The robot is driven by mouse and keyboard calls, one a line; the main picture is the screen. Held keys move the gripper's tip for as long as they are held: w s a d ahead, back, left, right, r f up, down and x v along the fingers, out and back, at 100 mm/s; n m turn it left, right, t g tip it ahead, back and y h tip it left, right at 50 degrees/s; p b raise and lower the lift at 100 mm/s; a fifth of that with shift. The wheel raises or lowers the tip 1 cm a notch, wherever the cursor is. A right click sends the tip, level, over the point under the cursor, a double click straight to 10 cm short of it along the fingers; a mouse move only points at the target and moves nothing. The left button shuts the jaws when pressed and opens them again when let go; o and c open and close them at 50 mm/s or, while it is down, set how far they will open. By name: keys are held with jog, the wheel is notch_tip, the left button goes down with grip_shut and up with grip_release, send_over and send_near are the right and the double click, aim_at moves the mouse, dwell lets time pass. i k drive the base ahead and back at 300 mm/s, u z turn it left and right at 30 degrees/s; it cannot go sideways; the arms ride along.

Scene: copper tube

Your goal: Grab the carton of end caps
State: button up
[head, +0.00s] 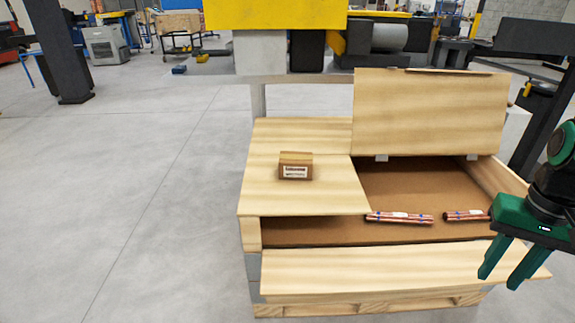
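A small brown carton (295,166) with a white printed label sits upright on the left lid panel of a wooden crate (300,198). My gripper (503,278) is at the right edge of the head view, with its two green fingers pointing down and spread apart. It is open and empty, over the right front part of the crate. It is well to the right of the carton and apart from it.
The crate's right lid (430,112) stands raised at the back. Inside the open part lie bundles of copper tubes (399,218). The front panel (385,271) is folded down. A yellow machine (275,14) stands behind. Grey floor (120,190) is clear on the left.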

aim_at(293, 165)
jog(key=i, duration=0.85)
jog(key=z, duration=0.1)
